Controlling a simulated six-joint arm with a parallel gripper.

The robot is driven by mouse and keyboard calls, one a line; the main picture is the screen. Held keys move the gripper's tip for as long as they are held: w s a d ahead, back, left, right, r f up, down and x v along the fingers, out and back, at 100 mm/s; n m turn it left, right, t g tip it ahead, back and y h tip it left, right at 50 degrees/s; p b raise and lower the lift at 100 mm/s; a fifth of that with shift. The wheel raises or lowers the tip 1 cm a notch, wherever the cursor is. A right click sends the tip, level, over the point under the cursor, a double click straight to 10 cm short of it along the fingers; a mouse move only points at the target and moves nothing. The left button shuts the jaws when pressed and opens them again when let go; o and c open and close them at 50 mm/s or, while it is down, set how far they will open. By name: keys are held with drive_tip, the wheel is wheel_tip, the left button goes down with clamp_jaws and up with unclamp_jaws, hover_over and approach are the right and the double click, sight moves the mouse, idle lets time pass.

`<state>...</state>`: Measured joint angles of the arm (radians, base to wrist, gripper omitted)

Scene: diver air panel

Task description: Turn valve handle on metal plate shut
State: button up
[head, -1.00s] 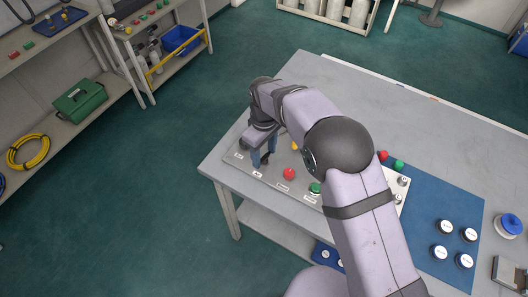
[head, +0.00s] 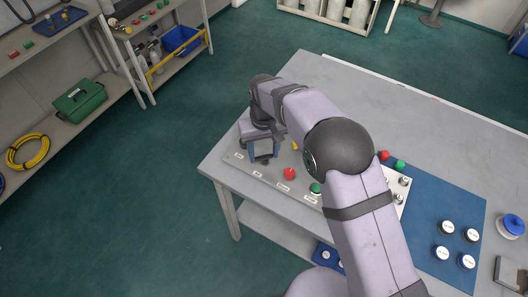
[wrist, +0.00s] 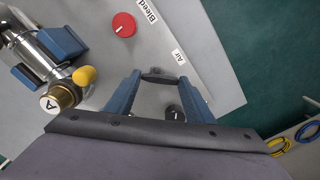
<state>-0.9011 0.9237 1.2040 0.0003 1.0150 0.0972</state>
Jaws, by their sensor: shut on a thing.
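The grey metal plate (head: 270,173) lies on the table, with labels along its near edge; it also shows in the wrist view (wrist: 211,72). My gripper (head: 263,156) is low over the plate's left end, pointing down. In the wrist view its two blue fingers (wrist: 160,88) stand either side of the dark valve handle (wrist: 161,78) and are shut on it. The handle lies crosswise between the fingertips, near the "Air" label. A dark round part (wrist: 175,112) shows between the fingers. The arm hides part of the plate in the head view.
A red knob (wrist: 124,25) sits by the "Bleed" label. A metal cylinder with a brass valve marked A (wrist: 62,96) and a yellow knob (wrist: 84,76) lies left of the fingers. A green button (head: 316,188) is farther right. The table's left edge is close.

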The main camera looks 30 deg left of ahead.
drive_tip(key=m, duration=0.4)
drive_tip(key=shift+w+a+m, duration=0.1)
drive_tip(key=shift+w+m, duration=0.05)
drive_tip(key=shift+m, duration=0.15)
drive_tip(key=shift+w+m, duration=0.1)
drive_tip(key=shift+m, duration=2.2)
drive_tip(key=shift+r, duration=0.1)
drive_tip(key=o, duration=1.1)
drive_tip(key=shift+c, duration=0.2)
drive_tip(key=shift+r+b, duration=1.3)
drive_tip(key=shift+r, duration=2.35)
